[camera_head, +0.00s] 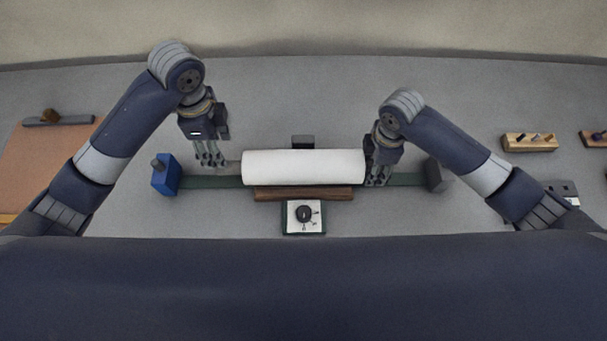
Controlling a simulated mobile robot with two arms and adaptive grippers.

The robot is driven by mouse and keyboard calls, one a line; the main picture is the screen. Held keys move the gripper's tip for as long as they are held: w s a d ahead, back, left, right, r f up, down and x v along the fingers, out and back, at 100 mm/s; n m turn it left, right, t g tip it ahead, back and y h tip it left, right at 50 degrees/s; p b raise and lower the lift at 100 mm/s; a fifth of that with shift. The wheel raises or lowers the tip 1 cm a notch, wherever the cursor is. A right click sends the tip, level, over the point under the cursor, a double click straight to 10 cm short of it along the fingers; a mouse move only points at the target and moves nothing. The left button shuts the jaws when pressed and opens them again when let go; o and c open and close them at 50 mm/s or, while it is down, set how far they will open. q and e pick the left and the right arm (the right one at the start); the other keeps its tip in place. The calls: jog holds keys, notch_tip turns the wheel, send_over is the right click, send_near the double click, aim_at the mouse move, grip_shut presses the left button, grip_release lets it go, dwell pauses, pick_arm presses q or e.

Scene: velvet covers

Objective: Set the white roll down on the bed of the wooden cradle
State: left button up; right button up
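The white roll (304,167) lies level, left to right, in the middle of the head view. The wooden cradle (303,194) shows as a brown strip along the roll's near side; the roll hides the rest of its bed. I cannot tell whether the roll touches the cradle or hangs just above it. My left gripper (211,162) points down just left of the roll's left end, by a short grey stub (233,168). My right gripper (377,181) points down at the roll's right end. Whether either gripper's fingers are closed on anything is too small to tell.
A dark green bar (211,182) runs under the roll between a blue block (166,175) and a dark grey block (435,175). A small dial on a white plate (291,221) stands in front. A wooden peg block (530,143) lies right, an orange-brown board (40,160) left.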

notch_tip(320, 180, up, 11)
dwell(0.3)
dwell(0.5)
